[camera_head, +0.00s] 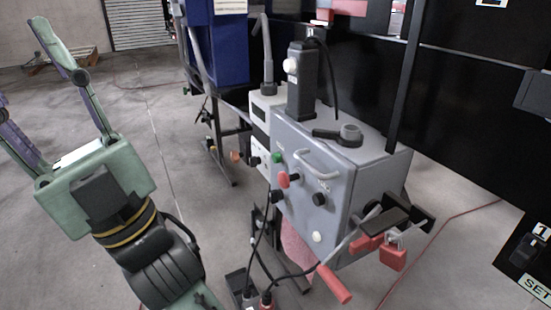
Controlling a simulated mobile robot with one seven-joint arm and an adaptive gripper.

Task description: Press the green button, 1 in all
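The green button (277,157) is small and round. It sits high on the left part of the front face of a grey control box (350,190), just above a red button (283,180). My gripper (22,68) is at the left of the view, with a pale green body and long fingers. The fingers are spread apart and nothing shows between them. One finger, purplish, is partly cut off by the left edge. The gripper is well apart from the box and touches nothing visible.
Black knobs (318,199), a white button (317,237) and a curved handle (318,163) share the box front. A red-handled lever (333,283) and red padlock (393,253) stick out low. Cables hang in front. Open floor (190,150) lies between gripper and box.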

